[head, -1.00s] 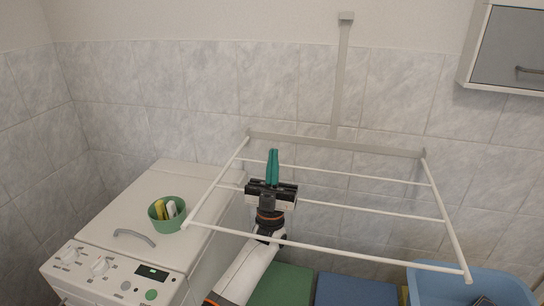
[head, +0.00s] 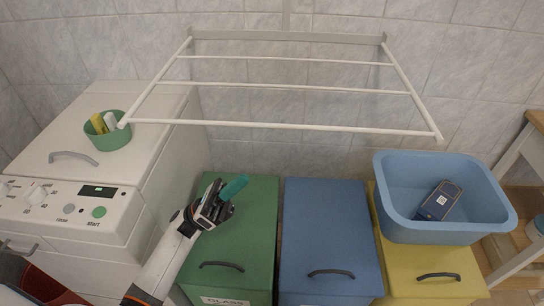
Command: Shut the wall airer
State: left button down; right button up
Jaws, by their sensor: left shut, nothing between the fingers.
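The wall airer (head: 290,126) is a white frame with several thin bars. It is folded out from a grey rail (head: 285,36) on the tiled wall and stands out roughly level. My left gripper (head: 240,184) has teal fingers, which are shut and empty. In the picture it is below the airer's front bar, left of the middle, in front of the green bin, and apart from the airer. My right gripper is not in view.
A white washing machine (head: 75,195) with a green bowl (head: 122,132) on top stands at left. Below the airer are a green bin (head: 248,240), a blue bin (head: 325,220) and a yellow bin (head: 425,262). A blue tub (head: 445,230) holding a dark box (head: 438,200) sits on the yellow bin.

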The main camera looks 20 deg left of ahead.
pick_arm(q)
jog(key=a+r+p+x, duration=0.1)
jog(key=p+x, duration=0.5)
jog(key=x, duration=0.6)
jog(key=shift+r+m, duration=0.3)
jog(key=shift+r, duration=0.25)
jog(key=shift+a+r, duration=0.1)
